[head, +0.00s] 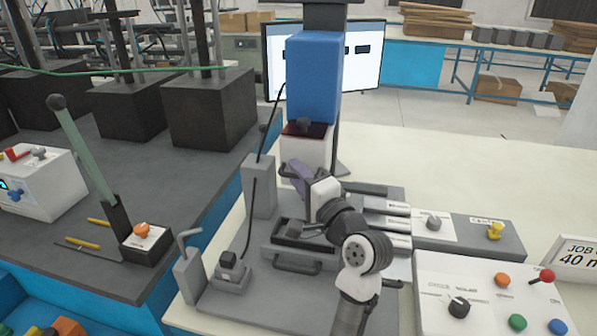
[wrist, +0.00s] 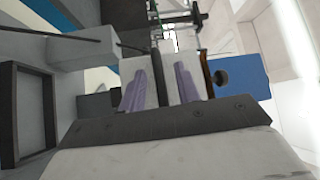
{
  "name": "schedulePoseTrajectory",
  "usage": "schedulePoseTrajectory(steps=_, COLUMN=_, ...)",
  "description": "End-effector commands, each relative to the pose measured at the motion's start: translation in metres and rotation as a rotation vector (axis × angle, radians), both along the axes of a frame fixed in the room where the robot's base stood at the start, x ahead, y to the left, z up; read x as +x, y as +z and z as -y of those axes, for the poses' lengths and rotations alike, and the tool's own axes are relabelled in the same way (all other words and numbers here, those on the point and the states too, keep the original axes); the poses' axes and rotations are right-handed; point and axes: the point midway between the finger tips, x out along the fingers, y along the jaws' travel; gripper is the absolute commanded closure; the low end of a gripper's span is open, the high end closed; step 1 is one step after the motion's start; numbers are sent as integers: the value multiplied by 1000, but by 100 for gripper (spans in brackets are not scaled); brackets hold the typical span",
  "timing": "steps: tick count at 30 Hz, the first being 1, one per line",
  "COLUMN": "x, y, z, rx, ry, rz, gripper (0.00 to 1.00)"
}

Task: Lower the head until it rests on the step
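The head, a blue block (head: 312,80), is up on a dark column (head: 326,15), with a dark red plate and black knob (head: 310,129) at its lower front. In the wrist view the blue head (wrist: 242,77) lies sideways at right, with the round knob (wrist: 221,77) beside it. My gripper (head: 294,170) is just below the knob, apart from it. Its two purple fingers (wrist: 160,88) are spread. A dark bar (wrist: 155,76) shows between them; I cannot tell its depth, and no grip shows. My arm hides much below the head, and I cannot make out the step for certain.
A grey fixture with a dark recessed tray (head: 298,238) and handle lies below my gripper. A grey post (head: 258,186) stands left of it. Control boxes (head: 490,295) with knobs and buttons are at right. A monitor (head: 365,60) stands behind. The pale table is clear at back right.

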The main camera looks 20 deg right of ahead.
Motion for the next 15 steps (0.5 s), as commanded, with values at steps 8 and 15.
schedulePoseTrajectory(steps=8, x=4, y=0, z=-1, rx=-1, ry=-1, rz=0, gripper=68)
schedulePoseTrajectory(steps=15, x=3, y=0, z=-1, rx=-1, ry=-1, rz=0, gripper=91)
